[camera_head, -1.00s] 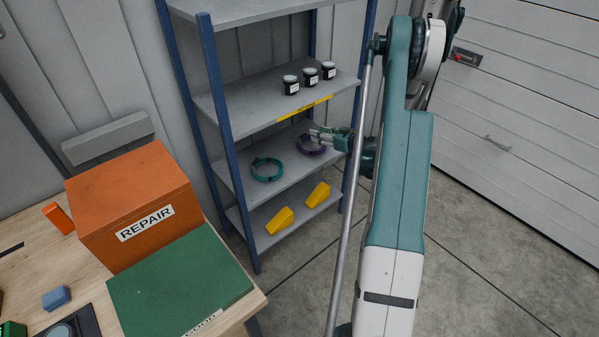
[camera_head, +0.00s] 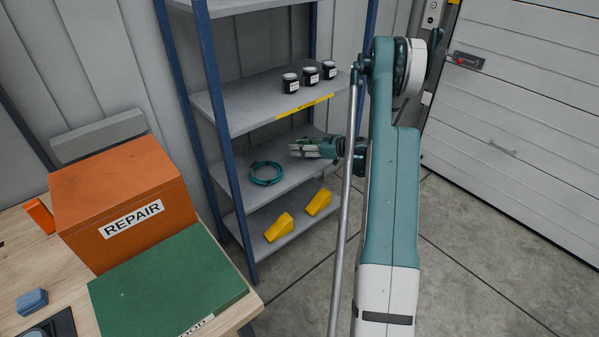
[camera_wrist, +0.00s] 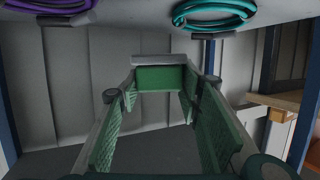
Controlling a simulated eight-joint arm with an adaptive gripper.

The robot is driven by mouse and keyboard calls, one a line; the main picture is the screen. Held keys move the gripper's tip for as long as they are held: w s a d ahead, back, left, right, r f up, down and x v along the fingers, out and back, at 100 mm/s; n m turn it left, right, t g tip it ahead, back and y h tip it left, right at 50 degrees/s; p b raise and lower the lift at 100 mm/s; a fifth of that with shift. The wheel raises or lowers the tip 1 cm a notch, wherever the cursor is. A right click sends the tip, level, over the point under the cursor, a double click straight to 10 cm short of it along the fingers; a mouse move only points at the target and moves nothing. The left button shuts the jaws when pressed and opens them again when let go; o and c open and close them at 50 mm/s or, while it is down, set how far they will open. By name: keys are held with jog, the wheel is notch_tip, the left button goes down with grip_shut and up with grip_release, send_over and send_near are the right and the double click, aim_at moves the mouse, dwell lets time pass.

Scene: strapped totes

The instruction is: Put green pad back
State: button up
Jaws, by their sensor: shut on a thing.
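My gripper (camera_head: 298,149) reaches in from the right over the shelf with the coiled straps. In the wrist view (camera_wrist: 160,92) its fingers stand on either side of a small green pad (camera_wrist: 164,79) with a grey edge, which appears held between the fingertips. The fingers have textured green inner faces. In the head view the pad is too small to tell apart from the fingers. A teal coiled strap (camera_head: 266,174) lies on the shelf left of and below the gripper; it also shows in the wrist view (camera_wrist: 212,12). A purple strap (camera_wrist: 48,12) shows at the wrist view's top left.
The shelf rack (camera_head: 238,112) has blue posts. Black jars (camera_head: 310,76) stand above; yellow wedges (camera_head: 279,227) lie below. An orange REPAIR box (camera_head: 124,196) and a green box (camera_head: 165,285) with a partly hidden label stand on the wooden table (camera_head: 40,262).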

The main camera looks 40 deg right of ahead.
jog(key=shift+f+b, duration=0.9)
jog(key=shift+f, duration=2.2)
jog(key=shift+f+b, duration=0.55)
jog(key=shift+f, duration=1.3)
jog(key=shift+f, duration=0.1)
jog(key=o, duration=1)
jog(key=shift+c, duration=0.2)
jog(key=shift+s+d+r, duration=0.3)
jog(key=shift+s, duration=0.25)
jog(key=p+v, duration=0.2)
jog(key=v, duration=0.8)
jog(key=shift+s+p, duration=0.3)
jog(key=shift+s, duration=0.05)
